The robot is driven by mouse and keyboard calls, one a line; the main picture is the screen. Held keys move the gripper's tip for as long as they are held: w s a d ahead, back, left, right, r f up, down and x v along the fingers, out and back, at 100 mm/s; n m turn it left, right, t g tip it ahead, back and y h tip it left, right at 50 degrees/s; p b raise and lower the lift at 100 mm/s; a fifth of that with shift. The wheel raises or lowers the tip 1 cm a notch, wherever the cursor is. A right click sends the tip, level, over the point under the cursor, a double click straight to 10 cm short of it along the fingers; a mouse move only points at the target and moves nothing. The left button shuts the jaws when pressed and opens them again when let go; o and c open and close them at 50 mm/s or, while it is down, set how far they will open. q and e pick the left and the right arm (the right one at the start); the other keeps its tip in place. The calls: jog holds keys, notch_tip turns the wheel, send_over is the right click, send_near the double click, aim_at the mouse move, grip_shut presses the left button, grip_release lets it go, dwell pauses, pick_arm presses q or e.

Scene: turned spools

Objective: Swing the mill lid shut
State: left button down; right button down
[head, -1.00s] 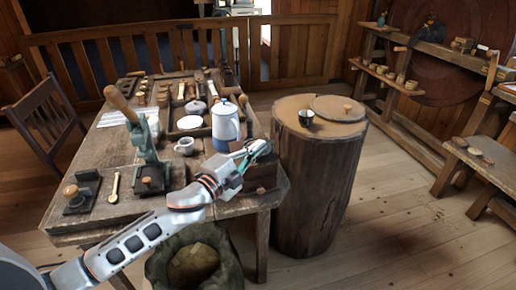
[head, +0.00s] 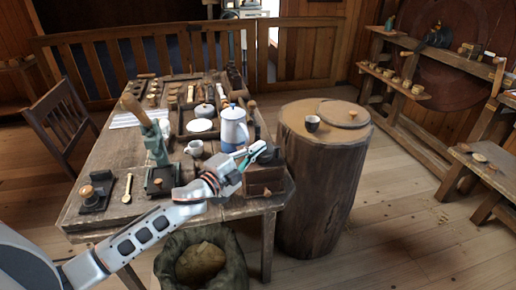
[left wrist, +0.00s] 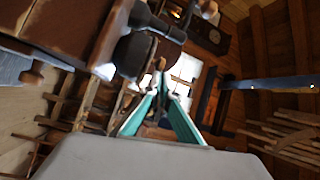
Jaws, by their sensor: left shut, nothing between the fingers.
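The mill is a dark wooden box (head: 264,180) at the right front corner of the table. A dark rounded part (head: 268,155), which looks like its lid or top, shows just right of my left gripper (head: 258,148). I cannot tell how far the lid is open. My left gripper's teal fingers (left wrist: 161,82) are shut and empty, close beside this part. My right gripper is not in view.
A white and blue jug (head: 233,128) and a small white cup (head: 194,148) stand behind the gripper. A green press (head: 156,145) stands to the left. A sack (head: 225,262) is below the table edge.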

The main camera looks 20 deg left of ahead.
pick_arm(q)
jog(key=shift+w+a+r, duration=0.1)
jog(key=shift+w+a, duration=0.15)
jog(key=shift+a, duration=0.35)
jog(key=shift+s+f, duration=0.25)
jog(key=shift+s, duration=0.05)
jog(key=d+r+v, duration=0.1)
jog(key=v, duration=1)
jog(key=shift+s+f, duration=0.3)
jog(key=shift+s, duration=0.15)
jog(key=s+d+f+n+g+y, duration=0.1)
jog(key=s+f+n, duration=0.4)
jog(key=f, duration=0.5)
jog(key=s+d+f+n+g+y, duration=0.1)
jog(key=s+d+f+n+g, duration=0.2)
jog(key=s+f, duration=0.6)
jog(key=s+d+f+n+g+y, duration=0.2)
jog(key=s+f+n, duration=0.5)
jog(key=f, duration=0.5)
jog(key=shift+s+d+f+g, duration=0.25)
jog(key=shift+d+g, duration=0.35)
jog(key=shift+d, duration=0.5)
